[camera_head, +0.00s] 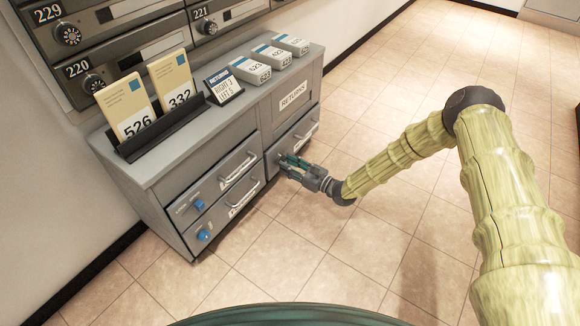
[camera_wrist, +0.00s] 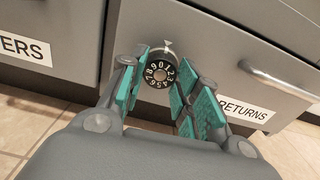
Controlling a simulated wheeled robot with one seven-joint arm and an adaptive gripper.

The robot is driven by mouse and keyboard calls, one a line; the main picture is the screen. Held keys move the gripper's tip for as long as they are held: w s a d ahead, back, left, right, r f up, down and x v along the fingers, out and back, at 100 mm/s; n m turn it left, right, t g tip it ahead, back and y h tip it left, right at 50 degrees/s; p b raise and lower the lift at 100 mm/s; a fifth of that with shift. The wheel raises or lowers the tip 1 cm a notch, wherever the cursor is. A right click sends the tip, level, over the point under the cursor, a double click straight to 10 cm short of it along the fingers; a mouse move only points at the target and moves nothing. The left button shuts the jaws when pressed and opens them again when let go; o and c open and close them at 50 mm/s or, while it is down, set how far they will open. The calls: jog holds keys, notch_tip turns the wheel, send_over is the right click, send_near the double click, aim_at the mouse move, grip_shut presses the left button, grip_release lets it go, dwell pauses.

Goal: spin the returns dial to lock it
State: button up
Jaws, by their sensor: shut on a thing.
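The returns dial (camera_wrist: 159,73) is a round black knob with white digits around its face, on the grey drawer front left of the RETURNS label (camera_wrist: 243,108) in the wrist view. A small pointer mark sits just above it. My gripper (camera_wrist: 160,80) is shut on the dial, with its teal pads on either side of it. In the head view my gripper (camera_head: 288,164) reaches the drawer on the right of the cabinet and hides the dial. The drawer looks shut.
The grey cabinet (camera_head: 148,164) has two drawers with blue knobs (camera_head: 199,205) on the left. On top stand envelopes (camera_head: 127,109) in a black rack, a RETURNS card (camera_head: 223,88) and white boxes (camera_head: 250,70). Mailboxes line the wall. The tiled floor at right is clear.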

jog(key=shift+f, duration=0.1)
dwell(0.4)
jog(key=o, duration=1.1)
jog(key=shift+c, duration=0.2)
jog(key=v, duration=1.2)
